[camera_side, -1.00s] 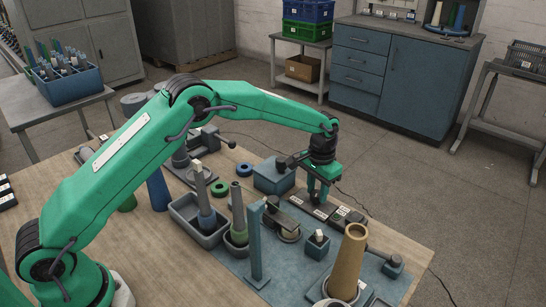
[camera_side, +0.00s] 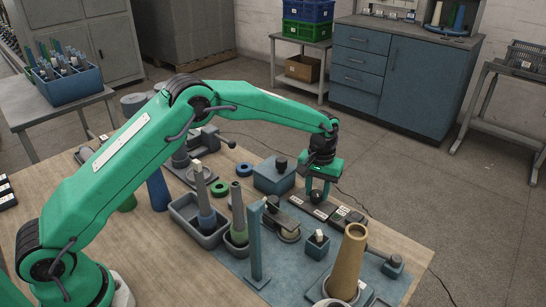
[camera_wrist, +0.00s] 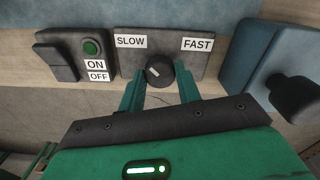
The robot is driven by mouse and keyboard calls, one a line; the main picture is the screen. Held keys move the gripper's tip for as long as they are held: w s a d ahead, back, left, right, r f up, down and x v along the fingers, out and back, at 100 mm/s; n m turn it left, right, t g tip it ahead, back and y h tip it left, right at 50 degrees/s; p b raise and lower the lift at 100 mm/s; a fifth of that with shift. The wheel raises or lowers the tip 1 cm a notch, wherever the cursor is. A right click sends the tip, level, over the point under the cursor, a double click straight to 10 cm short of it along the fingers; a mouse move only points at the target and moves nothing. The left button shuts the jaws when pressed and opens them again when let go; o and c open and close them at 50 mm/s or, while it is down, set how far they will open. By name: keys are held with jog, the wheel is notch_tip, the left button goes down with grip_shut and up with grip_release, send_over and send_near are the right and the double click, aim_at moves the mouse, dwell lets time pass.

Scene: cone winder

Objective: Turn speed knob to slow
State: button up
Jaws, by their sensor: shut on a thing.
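The speed knob (camera_wrist: 160,76) is a round black knob on a dark panel (camera_wrist: 210,64), with a SLOW label (camera_wrist: 131,41) at its upper left and a FAST label (camera_wrist: 198,44) at its upper right. Its short white mark lies toward the upper left, on the SLOW side. My gripper (camera_wrist: 160,90) has one green finger on each side of the knob and is shut on it. In the side view, my gripper (camera_side: 317,193) points down with the dark knob between its fingers.
A switch panel with a green button (camera_wrist: 91,47) and ON and OFF labels is left of the knob. A blue box (camera_side: 273,177) with a dark top knob stands close beside my gripper. A tan cone (camera_side: 348,262) and a blue post (camera_side: 256,240) stand nearer the camera.

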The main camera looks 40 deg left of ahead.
aim_at(317, 193)
jog(key=o, duration=1)
jog(key=shift+c, duration=0.2)
jog(key=shift+r, duration=0.15)
notch_tip(317, 193, up, 7)
jog(key=shift+r, duration=0.3)
